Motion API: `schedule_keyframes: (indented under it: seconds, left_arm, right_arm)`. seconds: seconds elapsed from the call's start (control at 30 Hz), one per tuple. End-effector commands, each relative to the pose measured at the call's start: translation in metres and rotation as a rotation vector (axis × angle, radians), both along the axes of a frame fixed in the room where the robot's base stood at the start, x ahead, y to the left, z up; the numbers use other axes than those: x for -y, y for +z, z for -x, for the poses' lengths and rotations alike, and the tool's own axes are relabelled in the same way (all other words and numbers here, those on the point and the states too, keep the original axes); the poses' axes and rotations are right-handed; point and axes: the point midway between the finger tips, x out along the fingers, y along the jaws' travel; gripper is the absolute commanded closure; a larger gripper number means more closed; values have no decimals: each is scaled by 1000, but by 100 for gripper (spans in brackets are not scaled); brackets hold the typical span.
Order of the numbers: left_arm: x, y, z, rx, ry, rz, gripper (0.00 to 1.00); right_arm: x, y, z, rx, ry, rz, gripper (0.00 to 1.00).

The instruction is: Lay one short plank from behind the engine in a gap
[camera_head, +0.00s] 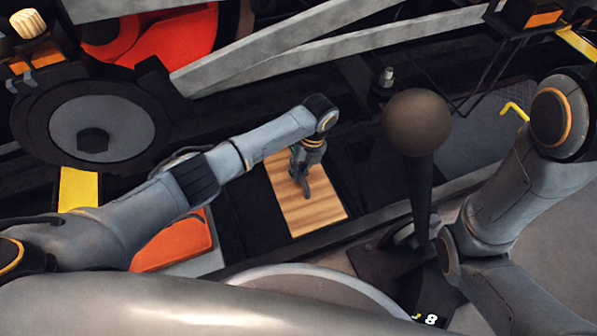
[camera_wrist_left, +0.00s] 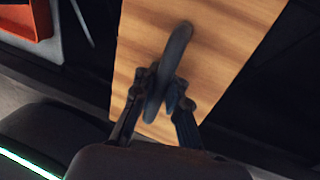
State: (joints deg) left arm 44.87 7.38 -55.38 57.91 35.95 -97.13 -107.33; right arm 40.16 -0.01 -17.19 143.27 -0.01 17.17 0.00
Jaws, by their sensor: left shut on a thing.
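A short light-brown wooden plank (camera_head: 318,215) is in the middle of the head view, with dark recesses on both sides of it. The plank (camera_wrist_left: 225,60) fills the middle of the left wrist view. My left gripper (camera_head: 302,172) is over it, pointing down. In the left wrist view its fingers (camera_wrist_left: 163,95) are closed around a dark, narrow upright piece on the plank's face. I cannot tell whether the plank rests on the frame or hangs just above it. My right arm shows at the right, but its gripper is out of view.
A black lever with a brown ball knob (camera_head: 417,122) stands right of the plank. An orange-lined tray (camera_head: 175,243) lies to the left. Grey rods (camera_head: 330,40) and a dark round wheel hub (camera_head: 93,128) run behind my left arm.

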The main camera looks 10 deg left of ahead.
Motion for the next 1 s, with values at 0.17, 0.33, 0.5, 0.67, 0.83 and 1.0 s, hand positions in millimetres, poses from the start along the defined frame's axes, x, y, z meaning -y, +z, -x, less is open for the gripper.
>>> schedule_keyframes:
  seconds: [0.17,0.33,0.5,0.67,0.83,1.0]
  left_arm:
    - [0,-13,-1,3,0,1,100]
    - [1,-22,-1,2,0,2,100]
    - [1,-35,-1,1,0,2,100]
    - [1,-46,-1,1,0,2,100]
    - [1,-55,-1,1,-1,3,100]
    - [1,-60,-1,1,-1,3,100]
  right_arm:
    - [0,-18,0,0,0,0,60]
    - [0,-27,0,0,0,1,60]
    - [0,-34,0,0,0,1,60]
    - [0,-40,0,0,0,1,60]
    - [0,-44,0,0,0,1,60]
    - [0,-46,0,0,0,1,60]
